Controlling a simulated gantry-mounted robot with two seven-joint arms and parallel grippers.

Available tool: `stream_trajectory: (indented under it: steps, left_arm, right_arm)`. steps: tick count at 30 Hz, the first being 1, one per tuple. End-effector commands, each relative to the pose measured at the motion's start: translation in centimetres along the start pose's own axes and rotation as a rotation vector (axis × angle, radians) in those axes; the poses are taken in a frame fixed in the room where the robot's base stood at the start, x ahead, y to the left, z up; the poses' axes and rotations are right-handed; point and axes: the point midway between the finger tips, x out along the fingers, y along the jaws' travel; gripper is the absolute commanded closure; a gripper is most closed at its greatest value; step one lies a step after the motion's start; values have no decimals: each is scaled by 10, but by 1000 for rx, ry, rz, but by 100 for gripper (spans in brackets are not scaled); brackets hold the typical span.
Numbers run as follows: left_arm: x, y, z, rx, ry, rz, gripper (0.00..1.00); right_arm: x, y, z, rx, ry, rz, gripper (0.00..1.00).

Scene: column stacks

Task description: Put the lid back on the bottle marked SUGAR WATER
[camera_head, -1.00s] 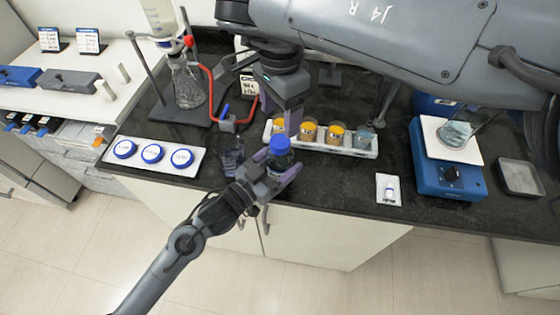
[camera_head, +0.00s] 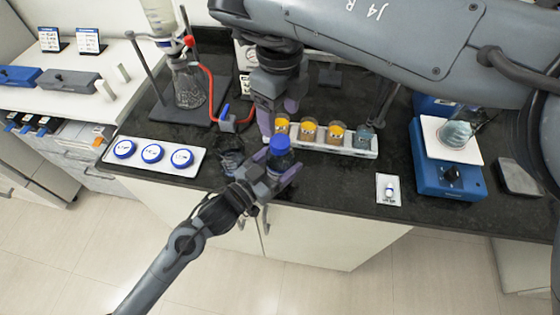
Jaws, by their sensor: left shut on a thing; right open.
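A bottle (camera_head: 279,164) of dark glass stands upright near the counter's front edge, with a blue lid (camera_head: 280,145) sitting on its top. My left gripper (camera_head: 274,175) is shut around the bottle's body from the front. My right gripper (camera_head: 278,120) is open and empty, pointing down behind the lid and apart from it. No marking on the bottle can be read, and its lower part is partly hidden by the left gripper. Several round blue-rimmed pieces with white labels, one of them here (camera_head: 152,153), lie on a white tray (camera_head: 112,160) at left.
A dark clear vessel (camera_head: 230,160) stands just left of the bottle. A white rack (camera_head: 330,147) with orange-filled containers is behind right. A red-hosed flask stand is behind left. A blue scale (camera_head: 447,180) and small white card (camera_head: 388,199) are at right.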

Motion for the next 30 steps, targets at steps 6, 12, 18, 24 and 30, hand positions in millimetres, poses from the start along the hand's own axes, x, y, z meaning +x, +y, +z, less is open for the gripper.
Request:
stream_trajectory:
  steps: [6,12,18,24,30]
  left_arm:
    - [0,0,0,0,0,0,100]
    - [0,0,0,0,0,0,100]
    - [0,0,0,0,0,0,100]
    - [0,0,0,0,0,0,100]
    - [0,0,0,0,0,0,100]
  right_arm:
    - [0,0,0,243,1,1,30]
    - [0,0,-1,323,2,1,30]
    - [0,0,-1,329,2,1,30]
    - [2,0,-1,327,3,1,30]
    - [17,0,-1,325,6,3,30]
